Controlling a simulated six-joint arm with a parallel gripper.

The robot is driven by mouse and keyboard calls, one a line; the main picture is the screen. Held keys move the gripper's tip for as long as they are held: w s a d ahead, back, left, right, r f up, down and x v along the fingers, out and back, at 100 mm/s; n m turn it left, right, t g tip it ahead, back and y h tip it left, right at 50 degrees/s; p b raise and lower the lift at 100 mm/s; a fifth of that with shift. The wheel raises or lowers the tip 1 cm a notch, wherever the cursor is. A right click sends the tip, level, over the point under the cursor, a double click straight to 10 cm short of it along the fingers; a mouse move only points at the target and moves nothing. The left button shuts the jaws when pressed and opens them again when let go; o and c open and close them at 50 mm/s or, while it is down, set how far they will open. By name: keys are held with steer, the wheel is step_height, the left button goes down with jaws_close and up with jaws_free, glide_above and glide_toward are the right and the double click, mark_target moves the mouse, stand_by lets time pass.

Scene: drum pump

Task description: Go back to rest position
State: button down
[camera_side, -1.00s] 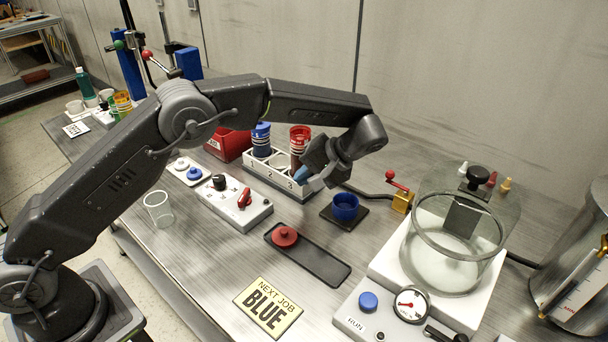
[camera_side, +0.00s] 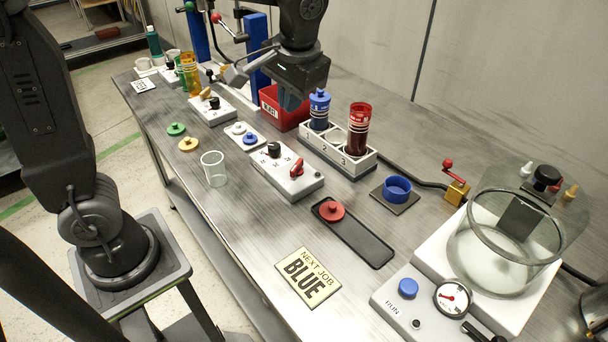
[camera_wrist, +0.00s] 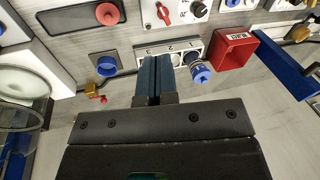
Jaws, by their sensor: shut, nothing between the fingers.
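My gripper (camera_side: 291,100) is raised over the back of the bench, near the red bin (camera_side: 283,108) and the blue-capped canister (camera_side: 319,110) in the side view. Its blue fingers (camera_wrist: 154,78) are shut together and empty in the wrist view, pointing toward the white numbered rack (camera_wrist: 169,48). The rack (camera_side: 338,151) holds the blue canister and a red canister (camera_side: 357,129); the slot between them looks empty. In the wrist view the red canister is not clearly seen, probably hidden behind the fingers.
A control box with a red lever (camera_side: 287,172), a black tray with a red lid (camera_side: 352,233), a blue cup (camera_side: 397,188), a clear cup (camera_side: 214,168) and a glass chamber (camera_side: 505,245) stand on the bench. A blue post (camera_side: 257,48) stands behind. A sign reads NEXT JOB BLUE (camera_side: 308,277).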

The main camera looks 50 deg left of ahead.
steer(key=s+m+t+h, duration=0.1)
steer(key=s+t, duration=0.3)
steer(key=s, duration=1)
steer(key=shift+a+f+m+t+h, duration=0.4)
steer(key=shift+a+f+h, duration=0.05)
steer(key=shift+h, duration=0.45)
steer(key=c, duration=1.8)
jaws_free()
steer(key=shift+s+f, duration=0.15)
steer(key=shift+o, duration=0.8)
steer(key=o, duration=0.5)
steer(key=w+a+n+g, duration=0.2)
steer(key=w, duration=0.8)
steer(key=shift+w+a+f+n+g, duration=0.2)
steer(key=shift+w+f+n+g, duration=0.1)
steer(key=shift+n+g, duration=0.1)
steer(key=n+g, duration=0.3)
glide_above(297, 164)
step_height(297, 164, down, 7)
step_height(297, 164, down, 13)
steer(key=shift+f, duration=0.1)
